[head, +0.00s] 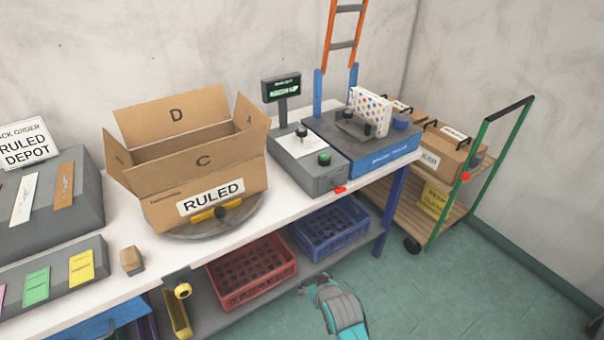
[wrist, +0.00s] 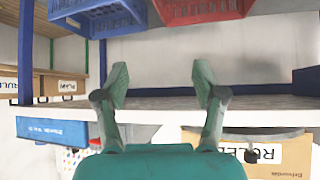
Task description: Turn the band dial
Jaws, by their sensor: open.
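A grey control box (head: 309,171) stands on the white bench. A black knob (head: 302,134) sits on its white plate, and a green button (head: 324,159) is nearer the front. The knob looks like the band dial; its markings are too small to read. My teal gripper (head: 316,284) is in front of the bench, below its top and well apart from the control box. In the wrist view my gripper (wrist: 160,82) has its fingers spread, with nothing between them. The dial does not show in the wrist view.
An open carton (head: 165,208) marked RULED sits on a round turntable. A blue machine (head: 395,160) holds a dotted package (head: 370,110) beside the control box. Red (head: 250,273) and blue (head: 330,228) crates lie on the lower shelf. A trolley (head: 440,215) stands right; floor before it is clear.

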